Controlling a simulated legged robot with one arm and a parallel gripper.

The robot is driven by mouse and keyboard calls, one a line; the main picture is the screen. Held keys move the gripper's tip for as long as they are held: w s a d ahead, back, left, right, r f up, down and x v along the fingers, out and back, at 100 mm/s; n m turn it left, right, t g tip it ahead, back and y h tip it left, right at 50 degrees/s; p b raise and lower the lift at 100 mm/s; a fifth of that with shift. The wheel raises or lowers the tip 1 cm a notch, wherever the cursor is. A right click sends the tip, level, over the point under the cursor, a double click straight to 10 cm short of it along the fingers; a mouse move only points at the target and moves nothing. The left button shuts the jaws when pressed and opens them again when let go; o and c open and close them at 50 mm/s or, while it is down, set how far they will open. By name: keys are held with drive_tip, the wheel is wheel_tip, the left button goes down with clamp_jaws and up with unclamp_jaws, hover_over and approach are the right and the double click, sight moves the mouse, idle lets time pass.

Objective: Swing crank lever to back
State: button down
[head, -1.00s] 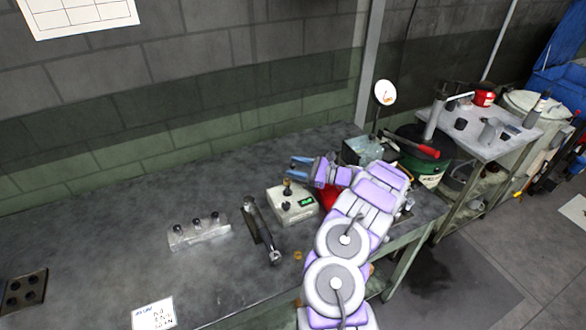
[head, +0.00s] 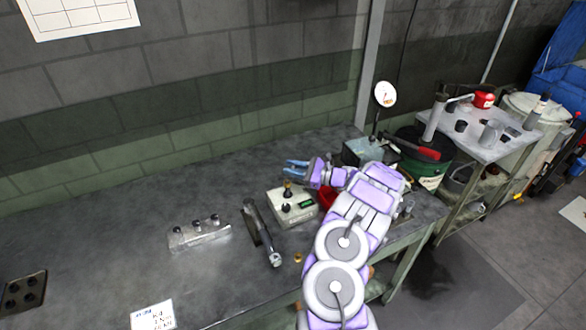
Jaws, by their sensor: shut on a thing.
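My gripper (head: 294,166) is above the back of the bench, just behind a pale control box. Its blue fingers point left. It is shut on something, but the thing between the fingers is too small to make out. A dark bar-like lever (head: 258,228) with a round silver end (head: 275,259) lies left of the box, apart from my gripper. I cannot tell for sure which part is the crank lever.
A metal block with several black knobs (head: 200,232) stands on the bench (head: 120,235). A white card (head: 153,315) lies in front. A red bowl (head: 327,198) is partly hidden by my arm. A round dial (head: 385,94) stands at the back right. The bench's left side is mostly free.

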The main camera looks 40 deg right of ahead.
drive_tip(key=shift+w+d+m+t+h+b, duration=0.1)
drive_tip(key=shift+d+m+t+h+b, duration=0.25)
drive_tip(key=shift+m+h, duration=0.4)
drive_tip(key=shift+w+d+m+t+h+b, duration=0.15)
drive_tip(key=shift+m+t+h+b, duration=0.25)
drive_tip(key=shift+h, duration=0.55)
drive_tip(key=shift+d+m+t+h+b, duration=0.2)
drive_tip(key=shift+m+t+h+b, duration=0.15)
drive_tip(key=shift+m+h, duration=0.35)
drive_tip(key=shift+d+m+t+h+b, duration=0.25)
drive_tip(key=shift+m+h, duration=0.2)
drive_tip(key=shift+h, duration=0.45)
drive_tip(key=shift+s, duration=0.1)
drive_tip(key=c, duration=1)
unclamp_jaws()
drive_tip(key=shift+d, duration=0.1)
drive_tip(key=s+d+p, duration=0.3)
drive_tip(key=s+p, duration=0.1)
drive_tip(key=s, duration=1.3)
drive_tip(key=shift+f, duration=0.1)
